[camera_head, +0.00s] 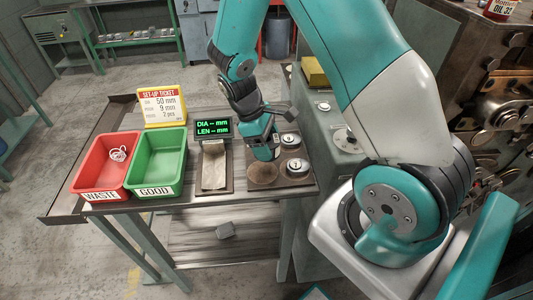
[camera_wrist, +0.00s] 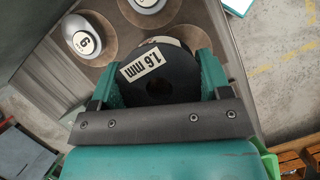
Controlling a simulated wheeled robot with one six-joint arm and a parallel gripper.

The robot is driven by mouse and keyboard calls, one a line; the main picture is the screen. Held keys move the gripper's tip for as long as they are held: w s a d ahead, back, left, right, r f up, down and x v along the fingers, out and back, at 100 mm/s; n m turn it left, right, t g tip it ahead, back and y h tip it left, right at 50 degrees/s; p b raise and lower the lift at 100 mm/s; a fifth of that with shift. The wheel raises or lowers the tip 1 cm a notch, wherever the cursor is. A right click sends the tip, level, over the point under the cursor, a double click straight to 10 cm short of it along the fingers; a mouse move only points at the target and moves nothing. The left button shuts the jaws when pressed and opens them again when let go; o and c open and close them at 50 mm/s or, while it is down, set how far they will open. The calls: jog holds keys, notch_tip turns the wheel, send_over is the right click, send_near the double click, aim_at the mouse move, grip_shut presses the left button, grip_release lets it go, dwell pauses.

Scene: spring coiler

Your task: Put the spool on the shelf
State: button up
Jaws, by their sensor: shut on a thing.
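The spool (camera_wrist: 172,83) is black and carries a white "1.6 mm" label. In the wrist view it sits between the two teal fingers of my gripper (camera_wrist: 162,75), which is shut on it. In the head view my gripper (camera_head: 263,150) points down over the right part of the bench, close to an empty brown round pad (camera_head: 263,174); the spool is mostly hidden there. A green shelf rack (camera_head: 130,40) stands against the far wall.
Numbered pale round pieces (camera_head: 295,166) sit on brown pads beside my gripper. A machine fills the right.

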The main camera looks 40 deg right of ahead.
aim_at(272, 166)
jog(key=shift+f, duration=2.45)
jog(key=shift+f, duration=0.1)
jog(key=o, duration=1.3)
jog(key=shift+c, duration=0.2)
